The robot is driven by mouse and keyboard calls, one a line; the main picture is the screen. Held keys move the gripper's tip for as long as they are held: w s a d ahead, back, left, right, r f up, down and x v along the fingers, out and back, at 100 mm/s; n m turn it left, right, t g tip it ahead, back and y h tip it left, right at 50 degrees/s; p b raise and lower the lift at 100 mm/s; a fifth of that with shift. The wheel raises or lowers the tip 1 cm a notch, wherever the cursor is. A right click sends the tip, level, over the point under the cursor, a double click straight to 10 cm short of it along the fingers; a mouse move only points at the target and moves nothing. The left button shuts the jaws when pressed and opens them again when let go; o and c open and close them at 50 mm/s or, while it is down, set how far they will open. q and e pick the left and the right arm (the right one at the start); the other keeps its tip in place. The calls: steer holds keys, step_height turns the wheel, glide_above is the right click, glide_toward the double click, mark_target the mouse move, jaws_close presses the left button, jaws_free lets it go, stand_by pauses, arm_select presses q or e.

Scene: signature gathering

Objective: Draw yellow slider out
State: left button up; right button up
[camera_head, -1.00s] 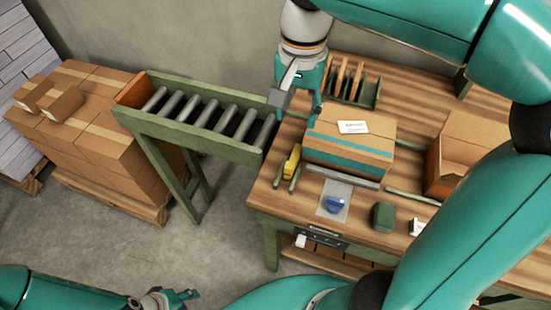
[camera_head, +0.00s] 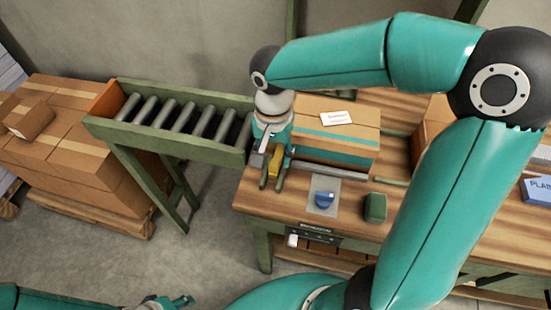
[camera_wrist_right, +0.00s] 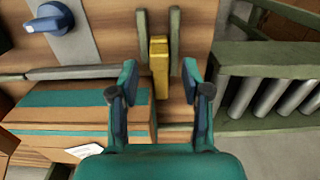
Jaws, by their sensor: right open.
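The yellow slider (camera_head: 274,161) is a small upright block between two dark green rails at the left end of the wooden table. It also shows in the right wrist view (camera_wrist_right: 159,66). My right gripper (camera_head: 270,157) is at the slider and partly hides it in the head view. In the right wrist view my right gripper (camera_wrist_right: 159,82) is open, with one finger on each side of the slider's line. I cannot tell whether the fingers touch it. My left gripper (camera_head: 180,301) is low at the bottom edge, away from the table; its jaws are too small to read.
A taped carton (camera_head: 338,137) stands just right of the slider, behind a grey bar (camera_head: 330,172). A blue knob (camera_head: 324,199) on a plate and a dark green block (camera_head: 375,207) are nearer the front edge. The roller conveyor (camera_head: 180,122) adjoins the table's left side.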

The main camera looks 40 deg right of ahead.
mark_target(278, 156)
steer(key=shift+f, duration=1.45)
steer(key=shift+c, duration=0.2)
jaws_close()
